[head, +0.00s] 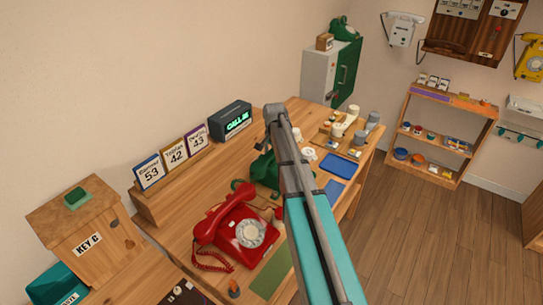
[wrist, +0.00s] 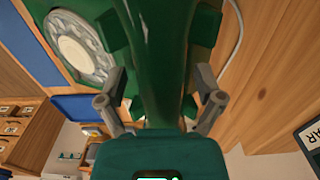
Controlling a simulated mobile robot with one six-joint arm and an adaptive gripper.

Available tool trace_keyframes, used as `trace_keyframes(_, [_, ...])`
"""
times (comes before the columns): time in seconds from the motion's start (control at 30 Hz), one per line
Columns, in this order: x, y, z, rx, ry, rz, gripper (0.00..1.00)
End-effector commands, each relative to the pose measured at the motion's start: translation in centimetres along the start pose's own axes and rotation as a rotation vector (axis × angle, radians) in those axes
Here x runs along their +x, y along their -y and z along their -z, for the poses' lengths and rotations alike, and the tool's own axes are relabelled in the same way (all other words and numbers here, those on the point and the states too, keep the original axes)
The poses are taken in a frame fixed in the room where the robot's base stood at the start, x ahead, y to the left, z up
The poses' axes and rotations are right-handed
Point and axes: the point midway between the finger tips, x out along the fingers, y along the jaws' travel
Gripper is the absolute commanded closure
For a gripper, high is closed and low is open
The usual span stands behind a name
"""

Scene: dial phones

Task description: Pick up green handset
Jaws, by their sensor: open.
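The green phone (head: 264,172) stands on the wooden desk, partly hidden behind my arm in the head view. In the wrist view its dial (wrist: 80,47) shows at the upper left. The green handset (wrist: 160,60) runs up the middle of the wrist view, close to the camera. My gripper (wrist: 160,98) is open, with one grey finger on each side of the handset. I cannot tell whether the fingers touch it. In the head view my arm hides most of the gripper.
A red phone (head: 239,232) stands close by on the desk. A dark radio-like box (head: 231,120) and number cards (head: 175,153) stand on a shelf behind. Cups and blue mats (head: 338,165) lie to the right. Another green phone (head: 344,28) tops the cabinet.

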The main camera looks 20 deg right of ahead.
Motion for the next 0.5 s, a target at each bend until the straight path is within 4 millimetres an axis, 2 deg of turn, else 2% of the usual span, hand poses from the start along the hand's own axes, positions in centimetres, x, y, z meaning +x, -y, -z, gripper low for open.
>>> trace_keyframes(0.07, [0.0,0.0,0.0,0.0,0.0,0.0,0.14])
trace_keyframes(0.1, [0.0,0.0,0.0,0.0,0.0,0.0,0.18])
trace_keyframes(0.5, [0.01,0.0,-0.01,0.0,0.0,0.0,0.92])
